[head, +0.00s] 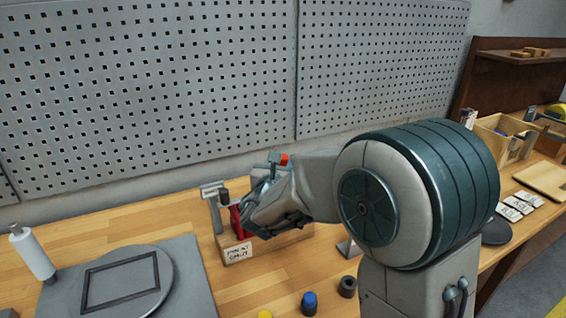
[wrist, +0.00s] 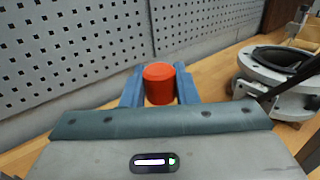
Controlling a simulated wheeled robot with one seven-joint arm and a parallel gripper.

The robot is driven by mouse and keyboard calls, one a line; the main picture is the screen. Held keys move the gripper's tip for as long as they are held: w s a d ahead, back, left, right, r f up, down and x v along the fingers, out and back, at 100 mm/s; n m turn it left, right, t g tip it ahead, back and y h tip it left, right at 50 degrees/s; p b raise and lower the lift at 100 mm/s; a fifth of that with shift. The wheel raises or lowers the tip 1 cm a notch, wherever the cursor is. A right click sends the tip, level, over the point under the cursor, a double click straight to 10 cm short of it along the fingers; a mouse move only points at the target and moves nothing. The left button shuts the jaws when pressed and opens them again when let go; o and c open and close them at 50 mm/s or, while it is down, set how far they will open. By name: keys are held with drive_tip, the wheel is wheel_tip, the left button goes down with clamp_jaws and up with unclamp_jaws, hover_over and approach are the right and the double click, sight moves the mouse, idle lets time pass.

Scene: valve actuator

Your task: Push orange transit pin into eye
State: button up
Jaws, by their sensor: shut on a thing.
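The orange transit pin (wrist: 159,84) shows in the wrist view as a short red-orange cylinder. My gripper (wrist: 160,92) is shut on it, one blue-grey finger on each side. In the head view my wrist and gripper are above the bench near the pegboard, and a small orange-red bit (head: 284,159) shows at their top; I cannot tell surely whether it is the pin. At the right of the wrist view is a round grey body (wrist: 268,74) with a dark top, apart from the pin. I cannot make out the eye in either view.
A labelled wooden box (head: 238,252) with tools stands below my gripper. A grey mat (head: 205,290) with a dark square frame (head: 122,281) lies left, beside a white cylinder (head: 32,252). A blue cap (head: 309,302) and dark ring (head: 347,286) are in front. The pegboard (head: 150,80) rises behind.

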drive_tip(key=shift+f+b, duration=0.55)
drive_tip(key=shift+f, duration=0.25)
drive_tip(key=shift+b, duration=0.95)
idle(1.2)
drive_tip(key=shift+f+b, duration=2.2)
drive_tip(key=shift+b, duration=0.25)
drive_tip(key=o, duration=1.1)
drive_tip(key=shift+s, duration=0.1)
drive_tip(key=b+v, duration=0.1)
drive_tip(key=v, duration=1.2)
drive_tip(key=shift+s+a, duration=0.15)
drive_tip(key=shift+s, duration=0.15)
drive_tip(key=shift+r, duration=0.1)
